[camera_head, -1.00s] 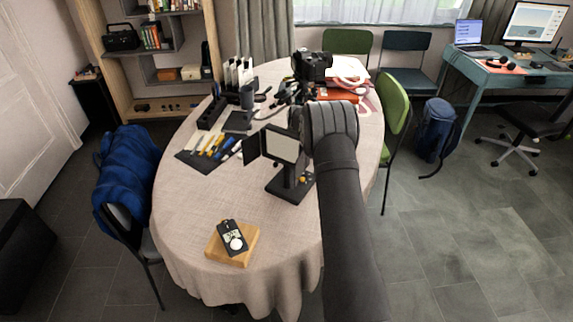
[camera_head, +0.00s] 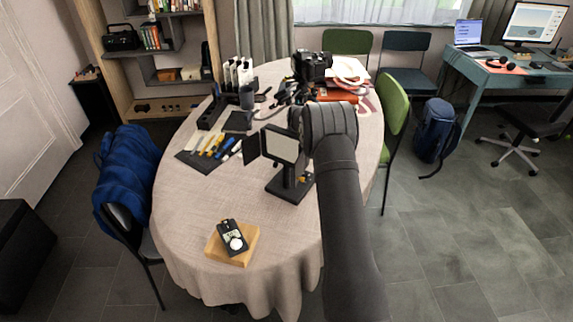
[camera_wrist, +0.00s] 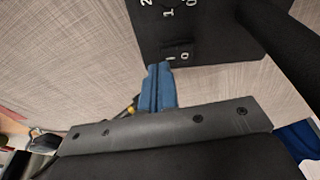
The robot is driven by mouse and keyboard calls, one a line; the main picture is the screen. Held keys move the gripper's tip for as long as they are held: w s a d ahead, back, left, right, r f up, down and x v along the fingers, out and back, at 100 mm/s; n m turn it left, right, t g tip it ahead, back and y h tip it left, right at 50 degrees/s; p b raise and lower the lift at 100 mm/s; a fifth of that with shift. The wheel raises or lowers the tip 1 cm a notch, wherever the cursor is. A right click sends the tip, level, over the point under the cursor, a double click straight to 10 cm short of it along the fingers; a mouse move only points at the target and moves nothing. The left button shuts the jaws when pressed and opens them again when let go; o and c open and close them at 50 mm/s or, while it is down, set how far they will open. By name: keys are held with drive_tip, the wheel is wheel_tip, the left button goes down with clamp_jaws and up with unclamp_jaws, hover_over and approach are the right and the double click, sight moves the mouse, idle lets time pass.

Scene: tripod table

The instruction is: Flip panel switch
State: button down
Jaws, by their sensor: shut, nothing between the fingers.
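A light panel (camera_head: 281,145) with a pale front and dark side flaps stands upright on a black base (camera_head: 291,190) on the round table. In the wrist view the black back of the panel (camera_wrist: 215,48) fills the top, with white markings. A small black switch (camera_wrist: 177,44) sits near its lower edge, by the marks 1 and 0. My gripper (camera_wrist: 158,68) has blue fingers, shut together and empty. Their tips are at the panel's lower edge, just below the switch; I cannot tell whether they touch. In the head view my arm hides the fingers.
A camera (camera_head: 312,66) and cables are behind the panel. Pens and tools lie on a dark mat (camera_head: 192,157) to its left. A black meter (camera_head: 232,237) rests on a wooden block (camera_head: 246,250) at the front. The tablecloth (camera_head: 200,200) left of the stand is clear.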

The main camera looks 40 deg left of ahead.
drive_tip(key=shift+h, duration=0.3)
drive_tip(key=f, duration=0.1)
drive_tip(key=s+f, duration=0.1)
drive_tip(key=d+f, duration=0.1)
drive_tip(key=shift+s+f, duration=0.3)
drive_tip(key=shift+s, duration=0.05)
drive_tip(key=shift+w+r+g, duration=0.1)
drive_tip(key=shift+r+g, duration=0.2)
drive_tip(key=shift+r, duration=1.15)
drive_tip(key=shift+w+a+r, duration=0.1)
drive_tip(key=shift+r, duration=0.95)
drive_tip(key=shift+w+r, duration=0.1)
drive_tip(key=shift+r, duration=0.95)
